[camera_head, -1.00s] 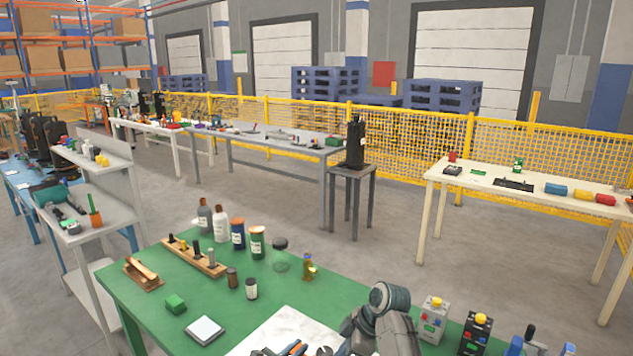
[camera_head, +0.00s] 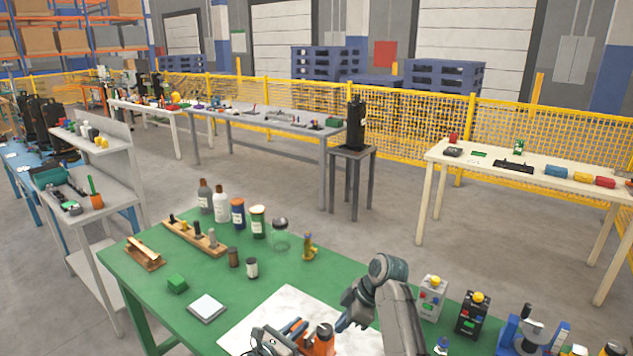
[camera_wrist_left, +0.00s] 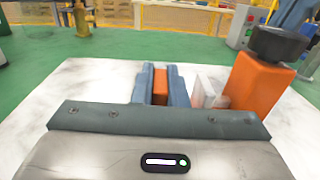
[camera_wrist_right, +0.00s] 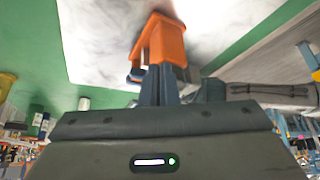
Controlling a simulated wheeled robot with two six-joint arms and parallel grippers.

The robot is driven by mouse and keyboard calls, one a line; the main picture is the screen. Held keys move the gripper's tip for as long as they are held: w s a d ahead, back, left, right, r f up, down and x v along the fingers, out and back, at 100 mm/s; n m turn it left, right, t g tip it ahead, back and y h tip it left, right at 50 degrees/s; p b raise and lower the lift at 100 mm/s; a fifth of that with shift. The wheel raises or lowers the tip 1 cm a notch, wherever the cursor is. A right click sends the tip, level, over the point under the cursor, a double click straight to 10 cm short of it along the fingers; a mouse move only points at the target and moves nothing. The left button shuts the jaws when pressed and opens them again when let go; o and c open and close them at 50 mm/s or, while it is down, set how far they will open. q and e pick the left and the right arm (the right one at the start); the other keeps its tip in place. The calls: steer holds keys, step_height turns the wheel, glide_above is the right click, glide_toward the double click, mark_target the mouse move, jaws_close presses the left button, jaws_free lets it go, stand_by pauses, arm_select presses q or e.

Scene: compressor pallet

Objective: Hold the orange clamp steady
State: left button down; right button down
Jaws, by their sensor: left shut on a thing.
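The orange clamp (camera_head: 318,346) stands on the white sheet (camera_head: 262,318) at the front of the green table. Its thick orange body (camera_wrist_left: 258,88) with a dark round knob is on the right in the left wrist view. My left gripper (camera_head: 292,328) is shut on an orange part of it, which shows between the fingers (camera_wrist_left: 160,85). My right gripper (camera_head: 342,322) is just right of the clamp in the head view. In the right wrist view its fingers (camera_wrist_right: 160,82) are together, in front of the clamp (camera_wrist_right: 160,42); whether they touch it is unclear.
Bottles and jars (camera_head: 238,214), a wooden rack (camera_head: 195,240), a green block (camera_head: 177,284) and a small white-topped pad (camera_head: 207,307) stand on the green table (camera_head: 130,258). Button boxes (camera_head: 432,298) and a blue device (camera_head: 518,332) stand to the right.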

steer(key=shift+w+a, duration=0.15)
steer(key=shift+w, duration=0.05)
stand_by(0.4)
steer(key=shift+w+d+r, duration=0.1)
steer(key=shift+d+r, duration=0.05)
steer(key=shift+d, duration=0.25)
step_height(320, 180, up, 6)
steer(key=shift+f, duration=0.1)
stand_by(0.4)
steer(key=s+f, duration=0.3)
steer(key=f, duration=0.3)
steer(key=shift+a, duration=0.25)
stand_by(0.4)
